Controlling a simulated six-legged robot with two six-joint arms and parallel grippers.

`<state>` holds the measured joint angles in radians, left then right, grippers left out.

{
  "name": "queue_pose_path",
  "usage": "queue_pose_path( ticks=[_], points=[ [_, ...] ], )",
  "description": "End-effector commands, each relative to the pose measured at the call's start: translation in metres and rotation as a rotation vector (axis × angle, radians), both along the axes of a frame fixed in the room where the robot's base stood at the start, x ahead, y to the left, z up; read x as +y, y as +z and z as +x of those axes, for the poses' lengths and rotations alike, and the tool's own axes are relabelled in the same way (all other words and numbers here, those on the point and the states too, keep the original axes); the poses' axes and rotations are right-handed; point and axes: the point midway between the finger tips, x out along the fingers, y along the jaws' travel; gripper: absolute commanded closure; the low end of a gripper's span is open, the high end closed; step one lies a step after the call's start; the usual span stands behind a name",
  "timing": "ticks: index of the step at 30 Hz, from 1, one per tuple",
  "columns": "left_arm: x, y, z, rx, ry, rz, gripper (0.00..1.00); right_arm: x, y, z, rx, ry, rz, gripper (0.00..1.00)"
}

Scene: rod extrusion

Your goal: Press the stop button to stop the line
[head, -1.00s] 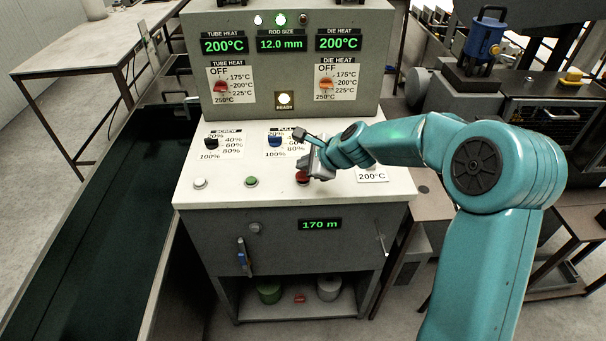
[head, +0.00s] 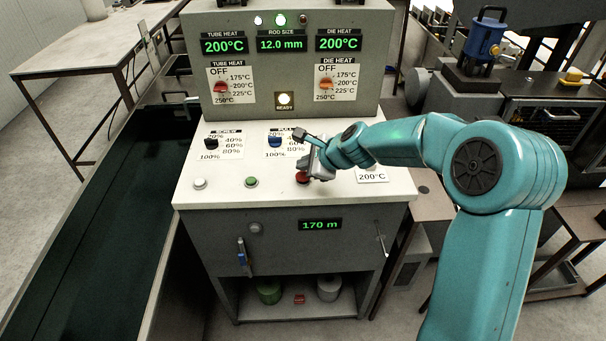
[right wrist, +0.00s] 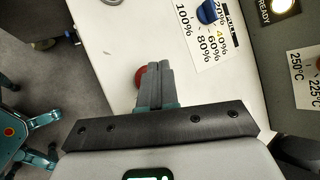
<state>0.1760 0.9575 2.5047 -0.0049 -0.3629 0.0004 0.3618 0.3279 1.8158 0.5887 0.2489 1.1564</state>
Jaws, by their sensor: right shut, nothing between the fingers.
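The red stop button (head: 302,178) sits on the white sloped top of the control console (head: 225,185), right of the green button (head: 251,181) and the white button (head: 200,183). My right gripper (head: 305,170) is over the red button and partly hides it. In the right wrist view the shut fingers (right wrist: 155,78) cover much of the red button (right wrist: 140,77), which peeks out at their left side. The fingers hold nothing. I cannot tell whether they touch the button. My left gripper is not in view.
The blue pull knob (head: 275,141) and black screw knob (head: 211,143) stand behind the buttons. The upright panel's displays read 200°C, 12.0 mm and 200°C, and the READY lamp (head: 284,99) is lit. The front display (head: 320,225) reads 170 m. A dark trough lies at left.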

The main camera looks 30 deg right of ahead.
Motion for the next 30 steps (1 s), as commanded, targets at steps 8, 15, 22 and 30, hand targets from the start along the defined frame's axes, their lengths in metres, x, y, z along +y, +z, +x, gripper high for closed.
queue_pose_path(
  ticks=[8,15,22,30],
  points=[
    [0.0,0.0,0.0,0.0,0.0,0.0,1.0,0.0,0.0,0.0,0.0,0.0,0.0,1.0],
    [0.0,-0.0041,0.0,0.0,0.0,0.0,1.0,0.0,-0.0046,0.0,0.0,0.0,0.0,1.0],
    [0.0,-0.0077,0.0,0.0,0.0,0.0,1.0,-0.0001,-0.009,0.0001,0.0,0.0,0.0,1.0],
    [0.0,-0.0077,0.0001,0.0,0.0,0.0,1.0,0.0,-0.0089,0.0,0.0,0.0,0.0,1.0]
  ],
)
